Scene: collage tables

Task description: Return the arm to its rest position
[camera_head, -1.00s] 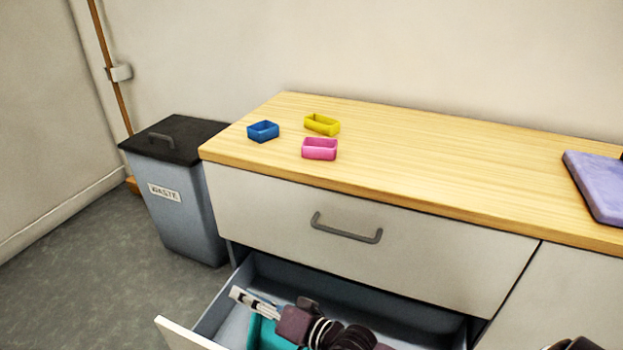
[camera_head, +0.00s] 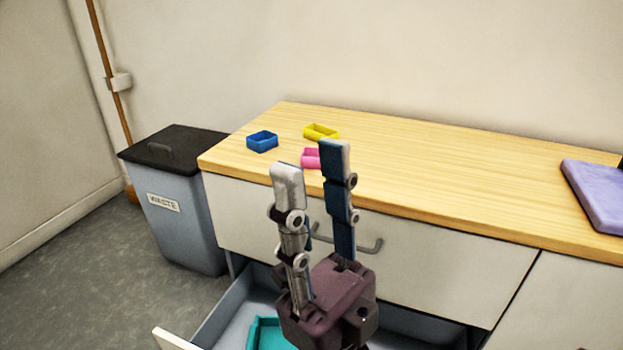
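My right gripper (camera_head: 311,160) points upward in front of the counter, above the open lower drawer (camera_head: 222,310). Its two fingers stand apart with nothing between them, so it is open and empty. It hides part of the pink box (camera_head: 310,158) and part of the upper drawer's handle (camera_head: 366,246). My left gripper does not show.
On the wooden counter (camera_head: 440,170) stand a blue box (camera_head: 262,141) and a yellow box (camera_head: 320,132). A purple slab (camera_head: 595,195) lies at the right. A teal thing (camera_head: 266,335) is in the open drawer. A waste bin (camera_head: 180,210) stands left of the counter.

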